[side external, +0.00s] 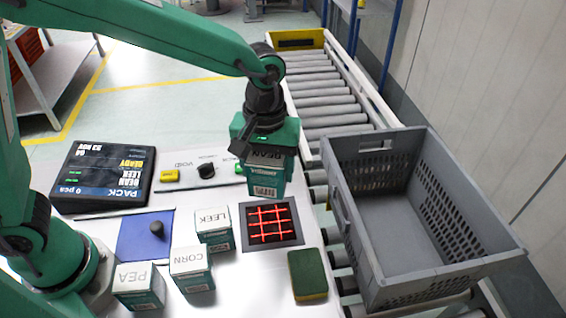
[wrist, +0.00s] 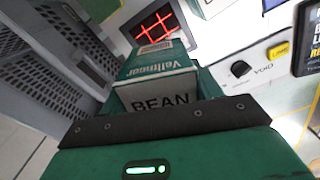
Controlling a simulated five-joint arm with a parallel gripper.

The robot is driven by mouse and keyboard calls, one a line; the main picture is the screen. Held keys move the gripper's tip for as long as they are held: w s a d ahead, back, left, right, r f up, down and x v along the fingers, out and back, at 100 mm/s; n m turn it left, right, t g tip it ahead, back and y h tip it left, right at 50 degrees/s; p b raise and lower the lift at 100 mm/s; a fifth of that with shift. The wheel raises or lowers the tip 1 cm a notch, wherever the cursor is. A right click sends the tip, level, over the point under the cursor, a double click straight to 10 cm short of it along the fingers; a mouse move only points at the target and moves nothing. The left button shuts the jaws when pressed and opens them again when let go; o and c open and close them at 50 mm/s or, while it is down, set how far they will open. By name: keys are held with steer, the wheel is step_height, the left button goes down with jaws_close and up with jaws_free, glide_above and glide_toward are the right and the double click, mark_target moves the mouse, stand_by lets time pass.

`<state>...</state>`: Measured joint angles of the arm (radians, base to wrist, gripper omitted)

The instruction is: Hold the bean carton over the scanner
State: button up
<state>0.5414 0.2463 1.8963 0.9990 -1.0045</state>
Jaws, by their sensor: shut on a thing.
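The bean carton (side external: 266,183), green and white with BEAN on top, is held upright in my gripper (side external: 264,150), clear of the bench. My gripper is shut on its upper part. In the wrist view the bean carton (wrist: 157,78) sits between the fingers, its top facing the camera. The scanner (side external: 271,224) is a dark square with a glowing red grid. In the side view the carton's bottom shows just beyond the scanner's far edge; the exact overlap from above is hard to tell. The scanner (wrist: 160,24) also shows past the carton in the wrist view.
Leek (side external: 214,232), corn (side external: 191,270) and pea (side external: 138,289) cartons stand left of the scanner. A green and yellow sponge (side external: 308,275) lies in front. A grey crate (side external: 350,236) stands on the roller conveyor at right. A display (side external: 102,176) and knob (side external: 206,171) are at left.

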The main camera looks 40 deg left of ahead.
steer(key=shift+f, duration=0.1)
steer(key=shift+f, duration=4.15)
steer(key=shift+r, duration=0.15)
steer(key=shift+r, duration=2.15)
